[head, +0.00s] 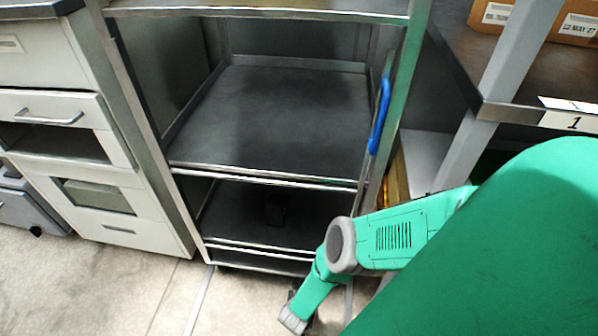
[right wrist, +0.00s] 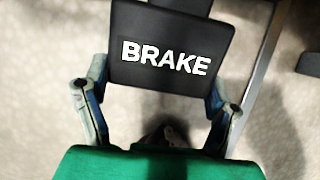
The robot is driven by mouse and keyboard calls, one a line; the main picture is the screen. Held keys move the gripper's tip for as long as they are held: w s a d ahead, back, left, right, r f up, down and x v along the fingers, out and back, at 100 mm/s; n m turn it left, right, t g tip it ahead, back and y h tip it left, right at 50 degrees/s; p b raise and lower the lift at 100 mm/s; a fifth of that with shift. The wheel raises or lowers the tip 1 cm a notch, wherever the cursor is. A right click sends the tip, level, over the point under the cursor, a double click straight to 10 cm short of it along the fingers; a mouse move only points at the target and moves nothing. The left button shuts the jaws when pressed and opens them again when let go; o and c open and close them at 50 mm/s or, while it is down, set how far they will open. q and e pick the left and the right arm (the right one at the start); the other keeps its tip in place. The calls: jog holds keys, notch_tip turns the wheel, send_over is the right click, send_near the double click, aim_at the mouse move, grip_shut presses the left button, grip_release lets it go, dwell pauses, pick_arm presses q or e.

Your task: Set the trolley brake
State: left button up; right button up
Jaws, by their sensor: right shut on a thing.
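The trolley (head: 270,172) is a metal frame with dark shelves, standing in the middle of the head view. A black brake pedal (right wrist: 172,45) marked "BRAKE" in white fills the top middle of the right wrist view. My right gripper (right wrist: 160,105) has its fingers on either side of the pedal and is shut on it. In the head view my right arm reaches down to the trolley's lower front, where the gripper (head: 292,318) is near the floor and mostly hidden by the arm. My left gripper is not in view.
White drawer cabinets (head: 75,130) stand close on the trolley's left. A blue handle (head: 380,115) is on the trolley's right post. A shelf rack (head: 500,90) with cardboard boxes (head: 545,20) stands at the right. The floor (head: 100,285) at the front left is clear.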

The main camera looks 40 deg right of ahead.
jog(key=shift+w+d+r, duration=0.1)
jog(key=shift+w+d, duration=0.2)
jog(key=o, duration=1.6)
jog(key=shift+o, duration=0.2)
jog(key=shift+s+a, duration=0.1)
